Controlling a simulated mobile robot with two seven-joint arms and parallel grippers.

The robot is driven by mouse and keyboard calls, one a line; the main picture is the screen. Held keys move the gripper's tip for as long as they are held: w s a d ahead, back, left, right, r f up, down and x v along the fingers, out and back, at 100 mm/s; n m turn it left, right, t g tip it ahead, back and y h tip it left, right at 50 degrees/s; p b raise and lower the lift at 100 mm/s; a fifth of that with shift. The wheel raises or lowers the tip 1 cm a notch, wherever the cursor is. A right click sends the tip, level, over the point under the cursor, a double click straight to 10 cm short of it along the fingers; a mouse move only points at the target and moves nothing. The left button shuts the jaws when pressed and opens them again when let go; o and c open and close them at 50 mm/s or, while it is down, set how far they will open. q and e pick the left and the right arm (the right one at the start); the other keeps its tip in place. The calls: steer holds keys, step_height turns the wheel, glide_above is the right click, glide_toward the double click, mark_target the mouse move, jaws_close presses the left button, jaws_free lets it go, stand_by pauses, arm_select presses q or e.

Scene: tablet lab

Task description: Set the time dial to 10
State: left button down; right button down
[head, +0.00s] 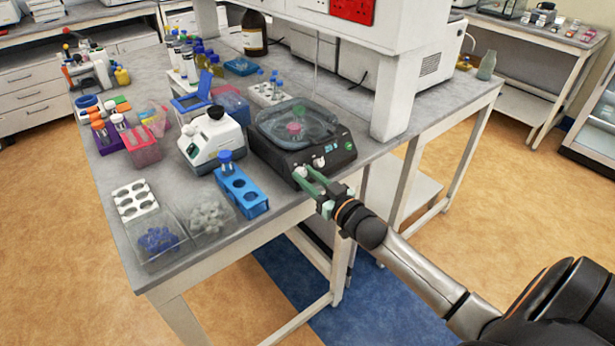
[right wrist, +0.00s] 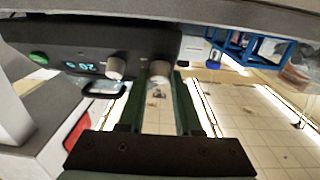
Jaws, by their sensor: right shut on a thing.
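A black benchtop device (head: 270,150) with a clear round lid stands at the table's right edge. Its front has a small lit display (head: 330,148), which also shows in the right wrist view (right wrist: 85,66), its digits small and turned over. Two pale dials sit beside it. My right gripper (head: 308,176) is at the front panel, its green fingers on either side of the dial farther from the display (right wrist: 160,70), shut on it. The other dial (head: 319,162) is free, just beside the fingers; it also shows in the right wrist view (right wrist: 116,67). No dial markings are readable. My left gripper is out of view.
A blue tube rack (head: 242,190) stands close to the left of the device, with a white instrument (head: 212,140) behind it. A green button (head: 348,146) is right of the display. A white shelf post (head: 392,95) rises at the right.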

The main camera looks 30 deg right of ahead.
steer(key=shift+n+y, duration=0.3)
steer(key=shift+n, duration=0.2)
steer(key=n+y, duration=0.1)
steer(key=n+p, duration=0.1)
steer(key=shift+d+n+g+y, duration=0.2)
steer(key=shift+n+g+y, duration=0.1)
steer(key=shift+y, duration=0.1)
steer(key=n+y, duration=0.1)
steer(key=n, duration=0.1)
steer(key=n+g+y, duration=0.1)
steer(key=shift+d+r+n, duration=0.1)
steer(key=shift+d+n, duration=0.1)
steer(key=shift+n, duration=0.2)
steer(key=n+g+y, duration=0.1)
steer(key=n, duration=0.1)
steer(key=n+g+y, duration=0.1)
steer(key=n, duration=0.2)
steer(key=shift+w+d+r+y+p, duration=0.15)
steer(key=shift+y+p, duration=0.2)
steer(key=shift+y, duration=0.05)
steer(key=shift+n+g+y, duration=0.4)
steer(key=shift+n+g, duration=0.6)
steer(key=shift+n, duration=0.7)
steer(key=c, duration=0.6)
jaws_free()
